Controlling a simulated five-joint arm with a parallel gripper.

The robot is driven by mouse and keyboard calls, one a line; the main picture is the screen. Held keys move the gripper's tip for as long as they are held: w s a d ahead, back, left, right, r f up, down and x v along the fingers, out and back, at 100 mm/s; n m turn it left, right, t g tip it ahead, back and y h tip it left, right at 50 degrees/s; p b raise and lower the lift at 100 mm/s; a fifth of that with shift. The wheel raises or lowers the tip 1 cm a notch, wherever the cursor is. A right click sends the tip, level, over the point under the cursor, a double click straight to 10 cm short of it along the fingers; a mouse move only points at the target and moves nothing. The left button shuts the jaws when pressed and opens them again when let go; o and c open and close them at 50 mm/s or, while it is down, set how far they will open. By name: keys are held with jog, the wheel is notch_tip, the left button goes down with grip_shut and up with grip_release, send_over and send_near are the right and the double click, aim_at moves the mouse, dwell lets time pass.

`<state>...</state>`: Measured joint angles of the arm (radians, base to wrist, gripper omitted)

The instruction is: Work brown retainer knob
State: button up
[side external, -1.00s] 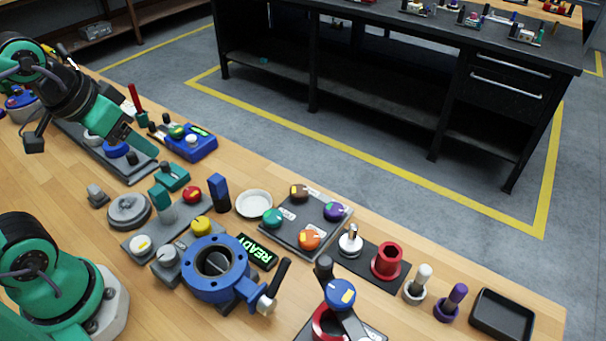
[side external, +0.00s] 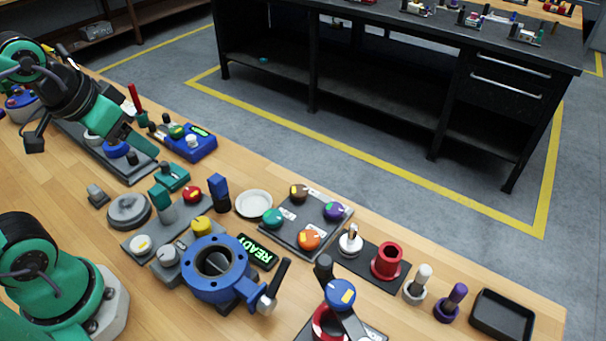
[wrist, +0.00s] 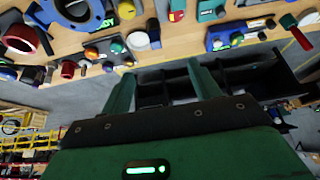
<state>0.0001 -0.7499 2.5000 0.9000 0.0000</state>
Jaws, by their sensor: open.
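The brown knob (side external: 299,191) sits at the back left corner of a dark grey panel (side external: 287,238) in the side view, with a light pointer mark on its top. Teal (side external: 272,218), orange (side external: 309,239) and purple (side external: 334,211) knobs share the panel. My gripper (side external: 150,149) is high at the left, well away from the brown knob. In the wrist view my gripper (wrist: 160,70) has its two green fingers spread, with nothing between them. The knob panel is small at that view's upper left, and I cannot clearly pick out the brown knob there.
A blue valve body (side external: 215,268) with a black-handled lever stands in front of the panel. A lit READY sign (side external: 258,252) and a white dish (side external: 254,204) are close by. A black tray (side external: 502,313) is at the right end.

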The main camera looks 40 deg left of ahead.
jog(key=shift+w, duration=0.1)
dwell(0.3)
jog(key=m+g, duration=0.1)
jog(key=g, duration=0.5)
send_over(299, 189)
notch_tip(299, 189, down, 14)
jog(key=shift+f, duration=0.1)
jog(key=shift+f, duration=3.85)
jog(key=shift+c, duration=0.2)
